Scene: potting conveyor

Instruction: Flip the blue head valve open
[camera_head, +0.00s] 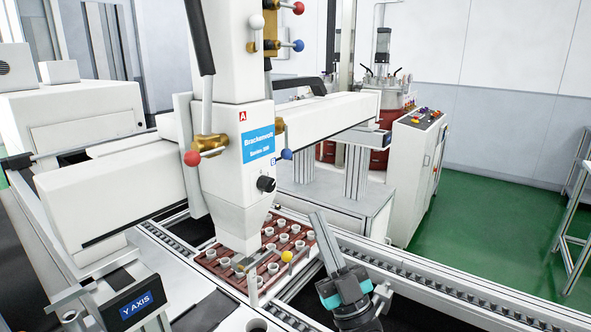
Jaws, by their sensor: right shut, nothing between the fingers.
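The white dispensing head (236,160) stands at the centre, with a blue "Brachenwitt" label and a red "A" mark. On its right side is a small valve lever with a blue ball (286,154), beside a small "B" mark. A red-balled lever (192,158) on a brass valve is on its left side. Another blue ball (298,45) and a red ball (299,8) are higher on the column. My right gripper (318,217) is shut and empty, pointing up, below and right of the lower blue ball and apart from it. My left gripper is not in view.
A brown tray (233,283) of white cups sits under the head, with a yellow ball knob (287,256) near its right side. The conveyor rail (440,287) runs to the right. A white horizontal beam (325,117) extends behind the head. A control cabinet (413,175) stands behind.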

